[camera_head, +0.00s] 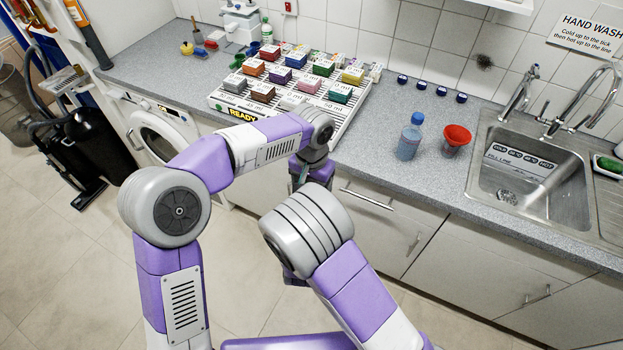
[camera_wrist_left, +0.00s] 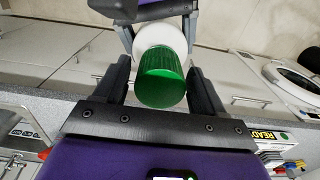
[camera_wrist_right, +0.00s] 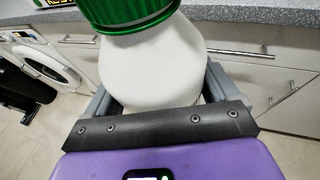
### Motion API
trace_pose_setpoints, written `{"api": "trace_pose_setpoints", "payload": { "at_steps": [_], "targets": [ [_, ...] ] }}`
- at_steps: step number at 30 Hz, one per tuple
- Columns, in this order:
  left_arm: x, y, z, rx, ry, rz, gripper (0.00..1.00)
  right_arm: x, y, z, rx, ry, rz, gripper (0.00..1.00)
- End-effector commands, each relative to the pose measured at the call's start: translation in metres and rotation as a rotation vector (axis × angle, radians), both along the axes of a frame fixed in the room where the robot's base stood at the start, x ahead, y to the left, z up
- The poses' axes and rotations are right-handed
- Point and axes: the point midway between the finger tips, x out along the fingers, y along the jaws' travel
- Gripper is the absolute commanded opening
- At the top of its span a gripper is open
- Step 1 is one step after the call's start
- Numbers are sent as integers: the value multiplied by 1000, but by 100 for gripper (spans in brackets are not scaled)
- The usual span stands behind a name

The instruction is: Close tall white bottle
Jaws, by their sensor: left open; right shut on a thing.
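The tall white bottle (camera_wrist_right: 155,65) is in my right gripper (camera_wrist_right: 158,95), which is shut on its sides. The green ribbed cap (camera_wrist_right: 130,12) is at the bottle's mouth in the right wrist view; whether it is screwed down cannot be told. In the left wrist view the green cap (camera_wrist_left: 162,78) lies between the open fingers of my left gripper (camera_wrist_left: 160,80), with the white bottle (camera_wrist_left: 160,38) behind it. Gaps show between the cap and the fingers. In the head view my arms hide the bottle and cap, in front of the counter.
A rack of coloured boxes (camera_head: 225,105) stands on the counter (camera_head: 385,165) behind my left arm. A blue bottle (camera_head: 409,140) and a red funnel (camera_head: 456,136) stand right of it, before the sink (camera_head: 545,180). Cabinet fronts (camera_head: 375,215) are close behind the grippers.

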Motion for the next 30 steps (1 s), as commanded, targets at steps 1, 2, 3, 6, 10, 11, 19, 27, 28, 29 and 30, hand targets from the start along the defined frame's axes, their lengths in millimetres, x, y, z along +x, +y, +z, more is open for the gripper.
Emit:
{"api": "trace_pose_setpoints", "payload": {
  "at_steps": [1, 2, 3, 6, 10, 11, 19, 27, 28, 29, 30],
  "targets": [
    [0, 0, -2, 1, 1, 0, 70, 1, 0, 1, 0, -3, 0, 2],
    [0, 0, -2, 1, 1, 0, 70, 1, 0, 1, 0, -3, 0, 2],
    [0, 0, -2, 1, 1, 0, 70, 1, 0, 1, 0, -3, 0, 2],
    [0, 0, -2, 1, 1, 0, 70, 1, 0, 1, 0, -3, 0, 2],
    [0, 0, -2, 0, 0, 0, 65, 1, 0, 1, 0, -3, 0, 2],
    [0, 0, -2, 0, 0, 0, 61, 1, 0, 1, 0, -3, 0, 2],
    [0, 0, -2, 0, 0, 0, 19, 0, 0, 1, 0, -3, 0, 2],
    [0, 0, -2, 0, 0, -5, 51, 0, 0, 1, 0, -3, 0, 2],
    [0, 0, -2, 0, 0, -5, 55, 0, 0, 1, 0, -3, 0, 2],
    [0, 0, -2, 0, 0, -5, 60, 0, 0, 1, 0, -3, 0, 2],
    [0, 0, -2, 0, 0, -5, 66, 0, 0, 1, 0, -3, 0, 2]
  ]
}}
